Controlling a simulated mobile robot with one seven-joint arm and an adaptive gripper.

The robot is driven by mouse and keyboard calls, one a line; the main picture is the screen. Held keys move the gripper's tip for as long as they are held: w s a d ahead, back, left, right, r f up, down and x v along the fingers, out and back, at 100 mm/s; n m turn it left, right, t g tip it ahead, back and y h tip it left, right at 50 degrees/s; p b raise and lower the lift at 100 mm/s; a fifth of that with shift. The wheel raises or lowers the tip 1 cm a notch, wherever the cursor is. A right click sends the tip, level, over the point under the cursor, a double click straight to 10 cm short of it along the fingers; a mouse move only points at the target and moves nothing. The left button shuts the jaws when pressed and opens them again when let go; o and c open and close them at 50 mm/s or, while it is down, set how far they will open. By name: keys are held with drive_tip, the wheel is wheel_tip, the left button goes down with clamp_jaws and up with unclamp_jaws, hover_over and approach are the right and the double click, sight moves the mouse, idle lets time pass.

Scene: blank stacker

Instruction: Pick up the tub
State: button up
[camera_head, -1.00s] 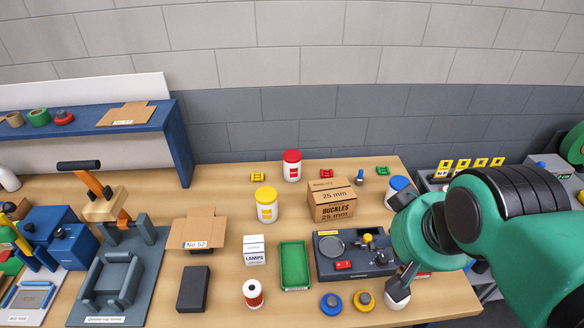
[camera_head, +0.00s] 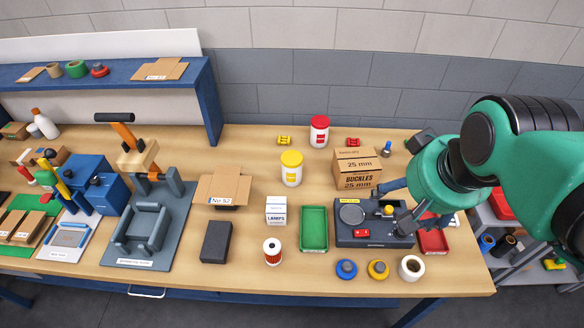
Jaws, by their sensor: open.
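Two white tubs stand upright on the workbench: one with a yellow lid (camera_head: 291,169) left of the carton, and one with a red lid (camera_head: 319,132) farther back. I cannot tell which one is the tub meant. My gripper (camera_head: 389,211) is at the right, open, with its fingers pointing left over the dark grey device tray. Nothing shows held between the fingers. It is apart from both tubs, to their right and nearer the front. My arm hides part of the bench's right end.
A cardboard buckles carton (camera_head: 357,170) stands between my gripper and the tubs. A lamps box (camera_head: 276,210), a green tray (camera_head: 314,229) and a dark grey device tray (camera_head: 372,238) lie in front. A white roll (camera_head: 411,267) is near the front edge. Bare bench surrounds the yellow-lidded tub.

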drive_tip(key=w+a+r+g+p, duration=0.1)
drive_tip(key=w+a+g+p, duration=0.2)
drive_tip(key=w, duration=0.8)
drive_tip(key=n+g+p, duration=0.1)
drive_tip(key=g+p, duration=0.1)
drive_tip(key=p, duration=0.4)
hover_over(291, 158)
drive_tip(key=f, duration=1.7)
drive_tip(key=shift+s+d, duration=0.1)
drive_tip(key=shift+d, duration=0.2)
drive_tip(key=shift+a+f, duration=0.25)
drive_tip(key=shift+f, duration=0.2)
drive_tip(key=shift+f+b, duration=0.4)
drive_tip(key=shift+f, duration=3.85)
